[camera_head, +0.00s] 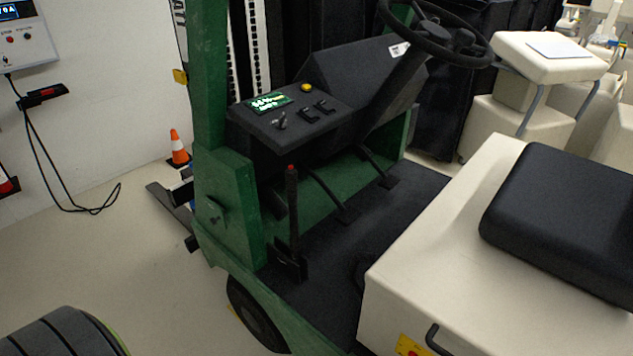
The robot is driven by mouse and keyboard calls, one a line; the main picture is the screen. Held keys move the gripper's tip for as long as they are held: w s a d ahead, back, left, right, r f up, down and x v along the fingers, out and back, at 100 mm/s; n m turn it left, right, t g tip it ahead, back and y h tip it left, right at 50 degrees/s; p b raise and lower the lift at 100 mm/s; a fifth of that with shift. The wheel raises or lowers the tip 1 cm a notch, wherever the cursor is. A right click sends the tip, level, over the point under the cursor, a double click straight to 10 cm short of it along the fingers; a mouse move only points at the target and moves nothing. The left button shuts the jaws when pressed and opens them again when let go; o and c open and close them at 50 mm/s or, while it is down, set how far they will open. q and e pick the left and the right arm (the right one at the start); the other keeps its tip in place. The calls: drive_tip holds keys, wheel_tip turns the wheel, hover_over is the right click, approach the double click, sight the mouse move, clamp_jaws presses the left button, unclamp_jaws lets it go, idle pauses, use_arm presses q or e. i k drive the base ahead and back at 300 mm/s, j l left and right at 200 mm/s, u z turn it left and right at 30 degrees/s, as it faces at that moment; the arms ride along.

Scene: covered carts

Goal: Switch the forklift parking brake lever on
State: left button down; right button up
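The parking brake lever (293,215) is a thin black stick with a small red tip. It stands nearly upright from a black base (289,264) on the floor at the near side of the green forklift (231,200). It stands in front of the dashboard and left of the pedals. Nothing touches the lever. Neither of my grippers is in view.
The dashboard (285,112) has a lit green display and a yellow button, with a black steering wheel (432,35) behind it. The beige seat housing (470,265) with a black seat (570,215) fills the right. An orange cone (178,147) stands by the wall.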

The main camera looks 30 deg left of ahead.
sight(291, 173)
drive_tip(key=k+l+u, duration=0.1)
drive_tip(key=u, duration=1.1)
drive_tip(key=k+j, duration=0.05)
